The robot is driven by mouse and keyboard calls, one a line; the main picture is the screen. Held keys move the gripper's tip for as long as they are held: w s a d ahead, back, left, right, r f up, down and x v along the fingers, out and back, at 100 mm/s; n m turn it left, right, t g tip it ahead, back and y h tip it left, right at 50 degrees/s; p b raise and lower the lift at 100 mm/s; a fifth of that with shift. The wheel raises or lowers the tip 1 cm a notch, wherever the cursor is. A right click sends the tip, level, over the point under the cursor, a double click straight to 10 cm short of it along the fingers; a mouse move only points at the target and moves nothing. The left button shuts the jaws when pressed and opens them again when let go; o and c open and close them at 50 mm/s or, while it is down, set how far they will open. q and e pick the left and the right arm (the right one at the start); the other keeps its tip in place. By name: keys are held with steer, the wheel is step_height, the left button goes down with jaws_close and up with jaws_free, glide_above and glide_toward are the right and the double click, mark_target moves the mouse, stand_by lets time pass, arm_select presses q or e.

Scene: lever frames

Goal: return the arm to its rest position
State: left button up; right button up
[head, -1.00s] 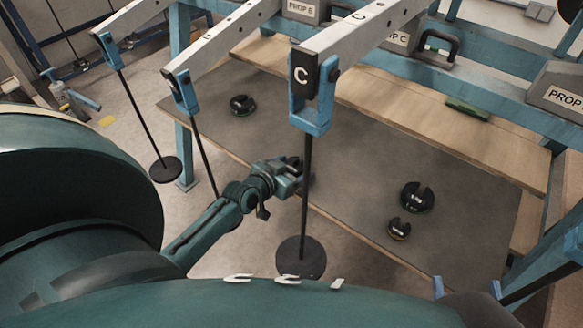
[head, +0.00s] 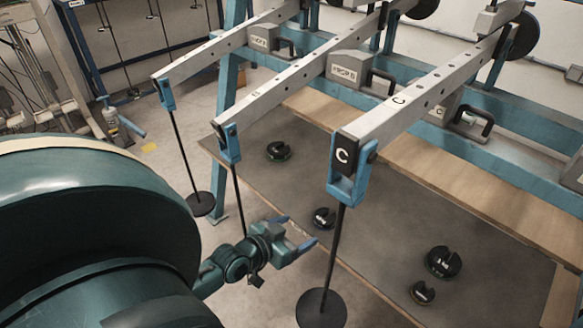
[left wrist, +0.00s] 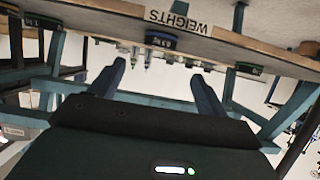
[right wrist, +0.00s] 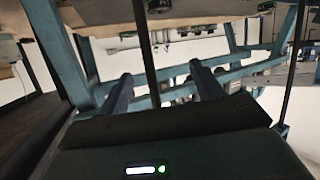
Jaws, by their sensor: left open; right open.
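My left gripper (head: 299,232) is at the end of a dark teal arm in the head view, over the table's near edge. Its two blue fingers are spread with nothing between them. They also show apart in the left wrist view (left wrist: 158,70). A small black slotted weight (head: 324,218) lies on the dark table just beyond the fingertips, apart from them in the picture. My right gripper (right wrist: 161,70) shows only in its own wrist view, fingers apart; a thin dark rod crosses between them in the picture, and its depth is unclear.
Beam C (head: 375,127) has a hanger with a round base (head: 321,308) right of my left gripper. Other hangers stand left, one partly behind my arm. Several slotted weights (head: 443,262) lie on the table (head: 385,215). A WEIGHTS label (left wrist: 179,22) tops the left wrist view.

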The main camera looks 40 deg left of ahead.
arm_select(q)
steer(key=shift+s+r, duration=0.25)
steer(key=shift+s, duration=0.3)
steer(key=shift+r, duration=0.1)
